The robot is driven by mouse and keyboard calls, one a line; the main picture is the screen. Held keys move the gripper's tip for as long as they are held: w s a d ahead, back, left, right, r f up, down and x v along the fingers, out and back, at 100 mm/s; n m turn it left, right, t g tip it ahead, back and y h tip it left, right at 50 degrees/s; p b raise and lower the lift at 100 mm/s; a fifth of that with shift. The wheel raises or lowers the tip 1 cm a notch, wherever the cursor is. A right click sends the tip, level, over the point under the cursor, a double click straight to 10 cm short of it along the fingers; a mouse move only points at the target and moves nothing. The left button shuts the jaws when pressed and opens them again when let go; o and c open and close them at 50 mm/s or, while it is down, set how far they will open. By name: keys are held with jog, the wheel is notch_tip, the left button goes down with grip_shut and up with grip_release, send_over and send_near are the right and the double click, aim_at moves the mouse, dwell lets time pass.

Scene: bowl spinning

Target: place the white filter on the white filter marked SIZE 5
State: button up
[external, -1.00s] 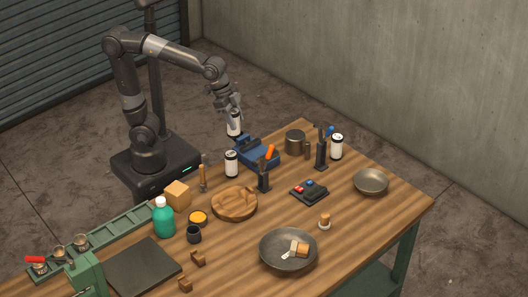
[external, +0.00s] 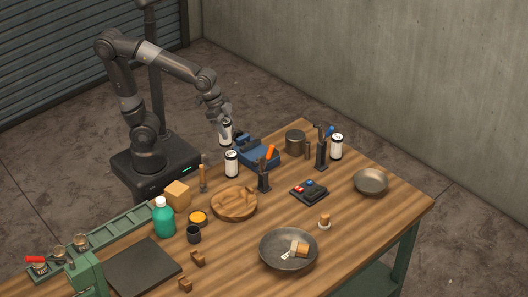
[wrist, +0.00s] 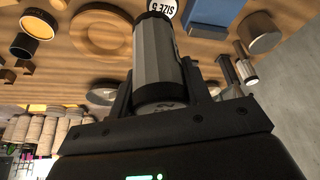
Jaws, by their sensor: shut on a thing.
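My gripper (external: 221,116) is shut on a white filter (external: 225,132) with dark ends, held upright above the table's far-left edge. In the wrist view the held filter (wrist: 158,65) sits between the fingers. A second white filter (external: 231,164) stands upright on the table just below and slightly right of the held one. In the wrist view a white end marked SIZE 5 (wrist: 160,9) shows just beyond the held filter, partly hidden by it. A third white filter (external: 336,147) stands farther right; its mark is not readable.
A blue vise-like tool (external: 258,152) stands close right of the second filter. A black holder with an orange-handled tool (external: 264,180) and a round wooden tray (external: 234,214) are nearer the camera. A wooden-handled tool (external: 202,180) is to the left.

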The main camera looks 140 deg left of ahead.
jog(key=shift+w+a+f, duration=0.1)
jog(key=shift+a+f, duration=0.5)
jog(key=shift+a, duration=0.35)
jog(key=shift+f, duration=2.05)
jog(key=shift+f, duration=0.15)
jog(key=o, duration=1)
